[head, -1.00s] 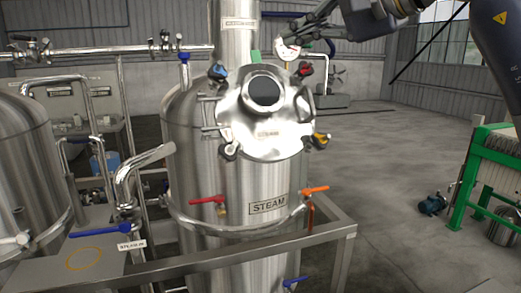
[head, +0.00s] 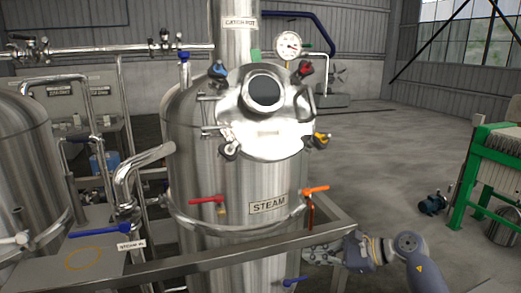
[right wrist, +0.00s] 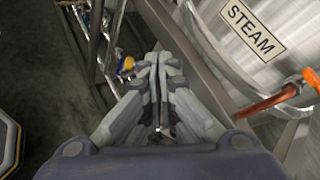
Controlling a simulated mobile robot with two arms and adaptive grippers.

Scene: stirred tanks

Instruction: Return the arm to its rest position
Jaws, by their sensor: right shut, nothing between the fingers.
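My right arm (head: 408,262) reaches in from the lower right in the head view. Its gripper (head: 308,255) is low, at the right end of the steel frame rail, beside the steam tank (head: 240,185). In the right wrist view the gripper (right wrist: 158,62) has its fingers together, with nothing between them. The tank's STEAM label (right wrist: 252,30) and an orange-handled valve (right wrist: 275,102) lie to the right of the fingers there. The gripper looks close to the rail; I cannot tell whether they touch. My left gripper does not show.
The steel frame rail (head: 215,258) crosses in front of the tank. A red-handled valve (head: 208,200) and a blue-handled valve (head: 296,281) stick out from the tank. A green-framed unit (head: 472,185) stands at the right.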

